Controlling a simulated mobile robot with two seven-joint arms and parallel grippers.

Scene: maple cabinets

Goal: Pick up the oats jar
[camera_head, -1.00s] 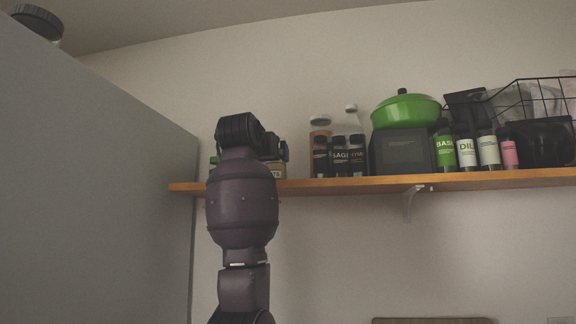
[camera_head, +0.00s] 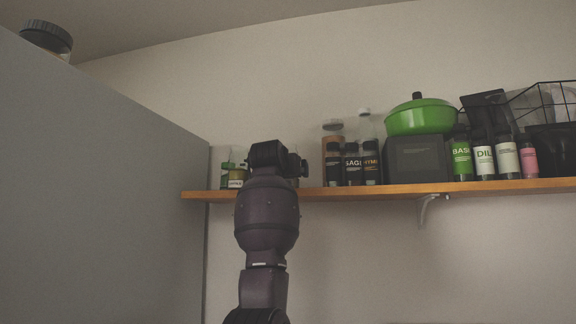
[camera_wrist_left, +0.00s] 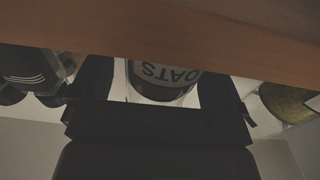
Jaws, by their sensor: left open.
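The oats jar (camera_wrist_left: 165,78) shows in the left wrist view, upside down in the picture, with a dark and white label reading OATS. The wooden shelf board (camera_wrist_left: 150,30) covers part of it. My left gripper (camera_wrist_left: 158,85) is open, with one dark finger on each side of the jar; I cannot tell whether either touches it. In the head view my left gripper (camera_head: 278,158) is at the shelf's left part, and I cannot make out the oats jar there, probably hidden behind the gripper. My right gripper is not in view.
On the shelf (camera_head: 400,189), a small labelled jar (camera_head: 237,177) stands left of my gripper. Dark spice bottles (camera_head: 352,167) stand right of it, then a green pot (camera_head: 420,116) on a dark box. A tall grey panel (camera_head: 100,190) fills the left.

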